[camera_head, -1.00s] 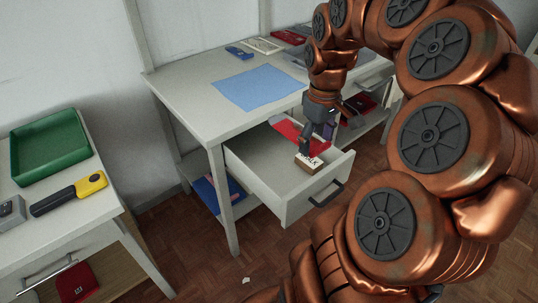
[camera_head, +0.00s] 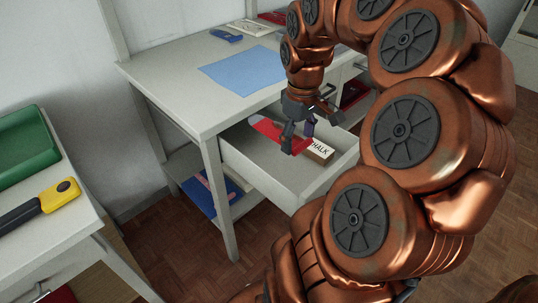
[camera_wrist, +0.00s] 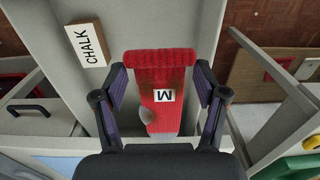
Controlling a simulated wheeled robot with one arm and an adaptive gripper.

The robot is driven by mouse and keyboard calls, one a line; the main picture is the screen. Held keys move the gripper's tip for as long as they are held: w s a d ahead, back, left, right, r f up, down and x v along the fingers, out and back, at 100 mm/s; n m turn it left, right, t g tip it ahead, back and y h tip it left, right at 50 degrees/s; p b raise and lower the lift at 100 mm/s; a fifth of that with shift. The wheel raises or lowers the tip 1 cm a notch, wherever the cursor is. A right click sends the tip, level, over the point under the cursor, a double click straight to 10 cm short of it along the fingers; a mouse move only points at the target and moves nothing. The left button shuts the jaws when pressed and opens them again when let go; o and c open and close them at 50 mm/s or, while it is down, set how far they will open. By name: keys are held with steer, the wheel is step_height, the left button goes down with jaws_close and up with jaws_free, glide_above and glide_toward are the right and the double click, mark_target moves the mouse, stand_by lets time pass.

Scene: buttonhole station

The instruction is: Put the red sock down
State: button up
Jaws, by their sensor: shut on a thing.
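The red sock (camera_wrist: 163,60) has a ribbed cuff, a white label marked M and a grey patch. In the wrist view it lies between the fingers of my gripper (camera_wrist: 161,82), which is shut on it. In the head view my gripper (camera_head: 301,134) points down within the outline of the open drawer (camera_head: 245,150). Part of the red sock (camera_head: 265,128) shows to its left, and the rest is hidden behind the fingers. I cannot tell how far the sock is above the drawer floor.
A box labelled CHALK (camera_head: 320,150) lies in the drawer, close right of my gripper; it also shows in the wrist view (camera_wrist: 86,44). A blue cloth (camera_head: 243,69) lies on the desk (camera_head: 175,85). A green tray (camera_head: 25,145) and a yellow-black tool (camera_head: 55,197) are on the left table.

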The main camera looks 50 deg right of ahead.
mark_target(274, 170)
step_height(274, 170, down, 14)
steer(key=shift+s+r, duration=0.1)
steer(key=shift+s, duration=0.05)
steer(key=w, duration=0.2)
steer(key=shift+w+d+r, duration=0.15)
steer(key=shift+w+r, duration=0.1)
steer(key=shift+w, duration=2.9)
steer(key=shift+s+f, duration=0.1)
steer(key=shift+f, duration=0.55)
steer(key=shift+f, duration=0.15)
steer(key=o, duration=1)
